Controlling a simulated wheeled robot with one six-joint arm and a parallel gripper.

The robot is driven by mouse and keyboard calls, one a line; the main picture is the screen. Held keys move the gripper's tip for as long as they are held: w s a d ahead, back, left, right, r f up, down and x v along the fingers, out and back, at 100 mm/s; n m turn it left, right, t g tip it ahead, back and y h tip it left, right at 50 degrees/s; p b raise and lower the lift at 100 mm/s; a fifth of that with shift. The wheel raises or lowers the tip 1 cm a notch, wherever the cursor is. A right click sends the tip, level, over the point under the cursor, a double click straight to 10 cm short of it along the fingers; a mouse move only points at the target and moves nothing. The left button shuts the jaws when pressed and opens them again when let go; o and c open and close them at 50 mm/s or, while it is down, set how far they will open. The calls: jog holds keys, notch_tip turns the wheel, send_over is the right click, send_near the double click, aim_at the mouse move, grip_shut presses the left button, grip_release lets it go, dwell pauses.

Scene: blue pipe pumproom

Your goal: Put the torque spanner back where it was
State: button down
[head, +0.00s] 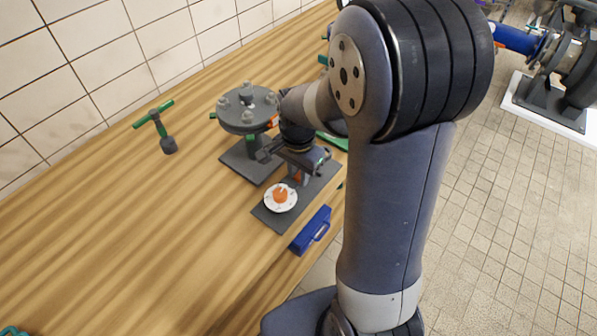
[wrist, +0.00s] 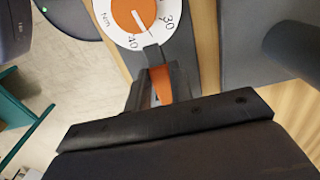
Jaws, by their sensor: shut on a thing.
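The torque spanner shows as a round white dial (head: 281,198) with an orange centre, over a dark grey mat (head: 268,216) near the bench's front edge. My gripper (head: 299,172) is just behind the dial, shut on the spanner's orange part. In the wrist view, my gripper (wrist: 155,90) closes around this orange part, with the white dial (wrist: 133,18) marked Nm, 30 and 40 beyond it. The rest of the spanner is hidden by my gripper and arm. I cannot tell whether it rests on the mat or hangs just above it.
A grey bolted flange (head: 248,110) on a dark base stands just left of my gripper. A blue case (head: 311,230) is at the bench's front edge. The wooden bench (head: 150,225) is clear at the left.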

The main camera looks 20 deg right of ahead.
aim_at(298, 177)
jog(key=shift+f, duration=0.1)
jog(key=shift+f+b, duration=0.45)
jog(key=shift+f, duration=0.05)
jog(key=c, duration=1.3)
grip_release()
jog(key=shift+o, duration=0.2)
jog(key=shift+r, duration=0.1)
jog(key=shift+r+p, duration=0.5)
jog(key=shift+r, duration=0.05)
notch_tip(298, 177, up, 12)
